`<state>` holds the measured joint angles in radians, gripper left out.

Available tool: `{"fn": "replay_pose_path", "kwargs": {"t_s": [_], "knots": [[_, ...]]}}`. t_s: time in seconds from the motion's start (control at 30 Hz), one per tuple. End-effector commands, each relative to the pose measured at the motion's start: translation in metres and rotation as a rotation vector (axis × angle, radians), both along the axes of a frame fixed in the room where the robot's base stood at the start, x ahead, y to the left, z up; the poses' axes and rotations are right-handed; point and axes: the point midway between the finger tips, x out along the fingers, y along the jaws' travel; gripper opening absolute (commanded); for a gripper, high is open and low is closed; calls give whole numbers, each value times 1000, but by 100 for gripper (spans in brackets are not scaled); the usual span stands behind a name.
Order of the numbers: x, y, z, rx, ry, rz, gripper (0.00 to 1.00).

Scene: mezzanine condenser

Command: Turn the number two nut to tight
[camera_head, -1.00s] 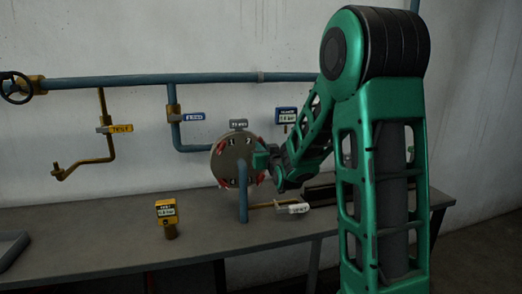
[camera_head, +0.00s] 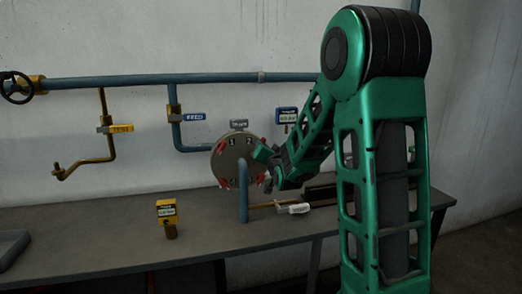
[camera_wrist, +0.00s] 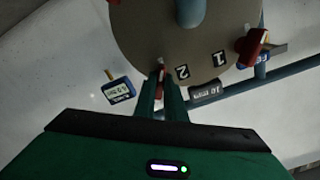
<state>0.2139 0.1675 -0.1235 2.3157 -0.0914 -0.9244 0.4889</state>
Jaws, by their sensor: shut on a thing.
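A round tan plate (camera_head: 229,164) with numbered labels and red nuts around its rim faces me in the head view. It fills the top of the wrist view (camera_wrist: 140,30). The number two label (camera_wrist: 182,72) is beside my fingertips. My gripper (camera_wrist: 161,88) is shut on the number two nut (camera_wrist: 162,70), a small red piece at the plate's edge, mostly hidden between the fingers. In the head view, my gripper (camera_head: 262,153) is at the plate's upper right edge. The nut's exact angle cannot be told.
Another red nut (camera_wrist: 253,44) sits near label 1. A blue pipe (camera_head: 243,195) stands before the plate. A blue-topped gauge (camera_head: 286,115) is behind my gripper.

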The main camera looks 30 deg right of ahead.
Motion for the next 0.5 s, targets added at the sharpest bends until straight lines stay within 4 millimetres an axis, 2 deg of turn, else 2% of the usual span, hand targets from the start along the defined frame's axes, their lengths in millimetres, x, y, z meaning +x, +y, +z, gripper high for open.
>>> {"fn": "replay_pose_path", "kwargs": {"t_s": [0.03,0.33,0.37,0.4,0.5], "knots": [[0,4,-6,8,11,6,0],[0,4,-6,9,12,6,0],[0,4,-6,8,11,5,17],[0,3,-5,8,10,6,27],[0,2,-4,6,8,4,29]]}}
